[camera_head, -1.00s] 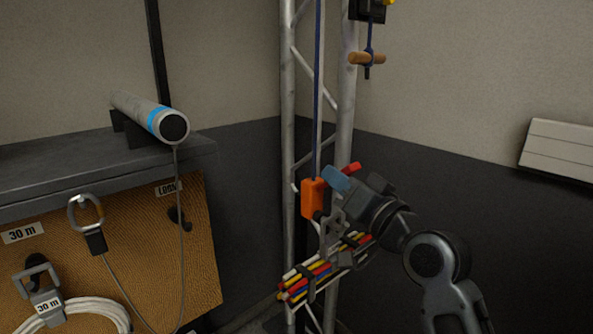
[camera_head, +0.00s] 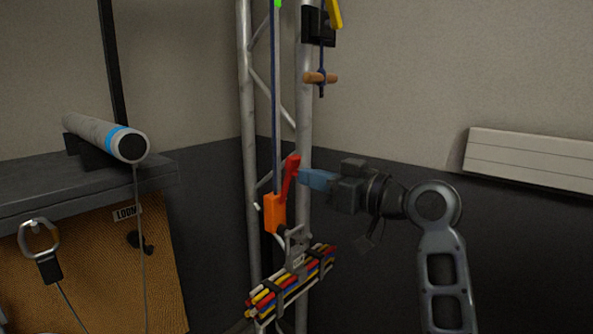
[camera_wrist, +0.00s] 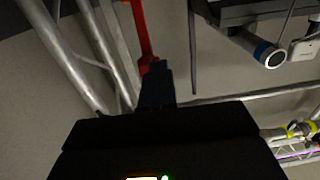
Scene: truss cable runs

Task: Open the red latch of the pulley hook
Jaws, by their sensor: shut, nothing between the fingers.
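The orange pulley hook block (camera_head: 275,213) hangs on a blue rope in front of the truss. Its red latch (camera_head: 290,176) points up and slightly right from the block. My gripper (camera_head: 302,176) is shut and empty, with its blue fingertips at the right side of the latch, touching or very close. In the wrist view the red latch (camera_wrist: 142,32) runs down to the dark fingertips (camera_wrist: 157,70). A grey metal hook (camera_head: 297,240) below the block holds a strapped bundle of coloured cables (camera_head: 290,281).
The truss (camera_head: 305,130) stands just behind the rope. A wooden toggle (camera_head: 320,78) hangs on a cord at upper right. A bench with a grey cylinder (camera_head: 100,135) stands at left. The space right of my arm is clear up to a white wall panel (camera_head: 530,160).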

